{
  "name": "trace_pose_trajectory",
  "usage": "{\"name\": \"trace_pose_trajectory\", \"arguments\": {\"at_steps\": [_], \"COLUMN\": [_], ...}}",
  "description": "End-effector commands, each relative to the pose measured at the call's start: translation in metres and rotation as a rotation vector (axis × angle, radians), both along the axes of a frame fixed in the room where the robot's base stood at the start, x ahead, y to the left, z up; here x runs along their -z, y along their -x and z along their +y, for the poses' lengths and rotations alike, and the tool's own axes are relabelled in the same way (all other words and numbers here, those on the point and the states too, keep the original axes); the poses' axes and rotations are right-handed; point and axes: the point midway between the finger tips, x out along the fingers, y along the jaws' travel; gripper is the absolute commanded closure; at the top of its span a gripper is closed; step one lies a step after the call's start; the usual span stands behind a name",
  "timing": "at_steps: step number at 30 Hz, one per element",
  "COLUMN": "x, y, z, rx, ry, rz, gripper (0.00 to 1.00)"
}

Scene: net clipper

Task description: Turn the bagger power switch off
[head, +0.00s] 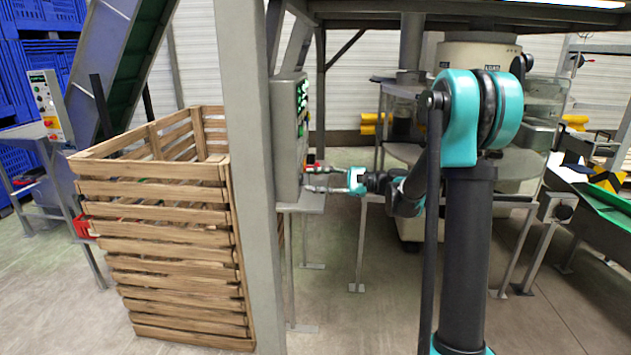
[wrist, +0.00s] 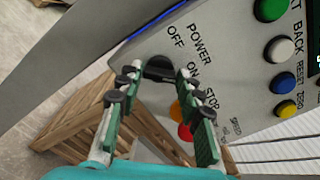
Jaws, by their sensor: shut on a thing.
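The grey control panel (wrist: 225,55) fills much of the wrist view, with its lettering slanted. On it is a black power switch knob (wrist: 159,68), next to the labels POWER, OFF and ON. My gripper (wrist: 159,76) has its two green-padded fingers on either side of the knob, shut on it. The knob's pointer is too dark to read, so I cannot tell which label it faces. In the head view the panel box (head: 288,125) is seen edge-on on a grey post, and my gripper (head: 312,180) reaches its face from the right.
Green, blue and yellow buttons are farther up the panel. A wooden crate (head: 165,240) stands left of the grey post (head: 245,150).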

Motion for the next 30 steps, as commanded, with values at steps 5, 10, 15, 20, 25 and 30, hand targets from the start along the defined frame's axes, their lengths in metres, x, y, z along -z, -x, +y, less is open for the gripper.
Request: {"name": "trace_pose_trajectory", "arguments": {"at_steps": [5,10,15,20,25,30], "x": [0.0004,0.0006,0.0011,0.0014,0.0019,0.0024], "y": [0.0004,0.0005,0.0008,0.001,0.001,0.0012], "z": [-0.0002,-0.0002,-0.0002,-0.0002,-0.0003,-0.0003], "rx": [-0.001,-0.001,-0.001,-0.001,-0.001,-0.001], "ry": [0.003,0.007,0.012,0.017,0.023,0.029], "rz": [-0.058,-0.17,-0.321,-0.474,-0.636,-0.797], "gripper": [0.93,0.93,0.93,0.93,0.93,0.93]}}
